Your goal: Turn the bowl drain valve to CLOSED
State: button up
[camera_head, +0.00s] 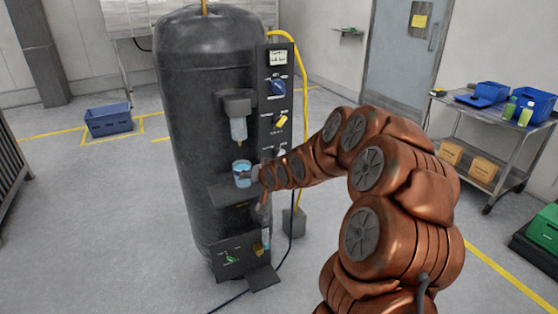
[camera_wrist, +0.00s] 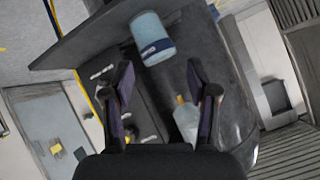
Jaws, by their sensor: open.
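A clear filter bowl (camera_head: 238,129) hangs under a dark housing on the front of the black tank (camera_head: 185,150). In the wrist view the bowl (camera_wrist: 186,120) appears upside down beside my right-hand finger, with a small tan tip (camera_wrist: 180,99) at its outlet end. The drain valve's handle and its setting are too small to tell. A blue cup (camera_head: 242,174) stands on a shelf below the bowl; it also shows in the wrist view (camera_wrist: 153,38) beyond my fingertips. My gripper (camera_wrist: 160,75) is open, with nothing held between its fingers. In the head view it is by the cup's right side, mostly hidden by my arm.
The side panel carries a gauge (camera_head: 278,57), a blue knob (camera_head: 278,87) and a yellow knob (camera_head: 281,121). A lower panel (camera_head: 232,257) has a green knob and a yellow part. The dark shelf (camera_head: 222,197) juts out close to my gripper. A yellow hose (camera_head: 302,110) runs down behind the panel.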

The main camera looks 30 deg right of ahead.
jog(key=w+d+f+m+t+b, duration=0.1)
jog(key=w+d+f+m+t, duration=0.15)
jog(key=w+d, duration=0.4)
jog(key=m+t+h+b, duration=0.1)
jog(key=m+t, duration=0.1)
jog(key=t, duration=0.2)
send_near(279, 154)
jog(key=shift+w+a+f, duration=0.25)
jog(key=shift+w+a, duration=0.05)
jog(key=shift+w, duration=0.3)
jog(key=shift+w+a+f, duration=0.25)
jog(key=shift+w+a, duration=0.05)
jog(key=shift+w, duration=0.35)
jog(key=shift+s+d+h, duration=0.1)
jog(key=shift+d+h, duration=0.3)
jog(key=shift+d, duration=0.2)
jog(key=shift+w+d+p, duration=0.15)
jog(key=shift+w+p, duration=0.15)
jog(key=shift+w, duration=1.6)
jog(key=shift+w+d+p, duration=0.2)
jog(key=shift+w+p, duration=0.05)
jog(key=shift+w, duration=1.7)
grip_shut()
